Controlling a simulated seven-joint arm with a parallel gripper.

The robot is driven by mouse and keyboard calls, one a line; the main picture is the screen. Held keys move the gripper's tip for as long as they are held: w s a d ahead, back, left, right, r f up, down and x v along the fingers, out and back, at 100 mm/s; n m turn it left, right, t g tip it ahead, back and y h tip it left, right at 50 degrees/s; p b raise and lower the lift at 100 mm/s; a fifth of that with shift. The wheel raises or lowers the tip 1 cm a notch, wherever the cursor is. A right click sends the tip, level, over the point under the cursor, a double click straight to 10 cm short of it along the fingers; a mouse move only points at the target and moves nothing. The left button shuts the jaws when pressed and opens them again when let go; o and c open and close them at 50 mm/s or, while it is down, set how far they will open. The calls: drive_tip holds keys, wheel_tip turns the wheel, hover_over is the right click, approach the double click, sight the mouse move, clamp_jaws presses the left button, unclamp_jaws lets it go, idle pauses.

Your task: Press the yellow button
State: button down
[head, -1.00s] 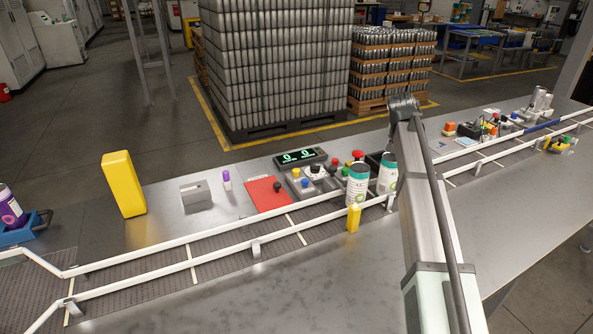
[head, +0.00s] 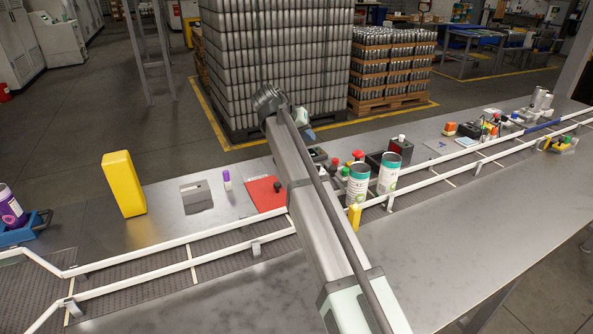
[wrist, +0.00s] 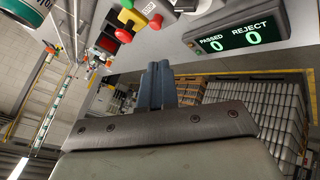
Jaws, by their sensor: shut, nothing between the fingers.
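My gripper (wrist: 158,68) shows its two blue-grey fingers together and empty in the wrist view. In the head view it hangs beyond the back of the bench, its finger end (head: 308,134) above and behind the display. A yellow button (wrist: 155,22) shows near the top of the wrist view, beside a red button (wrist: 123,37) and a green button (wrist: 125,16). The fingers are apart from these buttons. In the head view my arm covers the left part of the control panel, including the yellow and blue buttons there. I cannot tell which yellow button the wrist view shows.
The display (wrist: 230,37) reads 0 passed and 0 rejected. Two white-and-green cans (head: 357,185) (head: 388,174) stand on the railed conveyor, right of my arm. A yellow block (head: 123,184) stands at the left, and a red plate (head: 262,193) lies beside my arm.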

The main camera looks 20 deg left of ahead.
drive_tip(key=shift+n, duration=0.3)
drive_tip(key=a, duration=0.1)
drive_tip(key=s+a, duration=0.2)
drive_tip(key=shift+s+a+r, duration=0.25)
drive_tip(key=shift+a+r, duration=0.1)
drive_tip(key=shift+f, duration=0.1)
drive_tip(key=shift+f, duration=4.3)
drive_tip(key=shift+f, duration=0.1)
drive_tip(key=shift+f, duration=0.3)
drive_tip(key=shift+f, duration=0.9)
drive_tip(key=shift+r, duration=1.3)
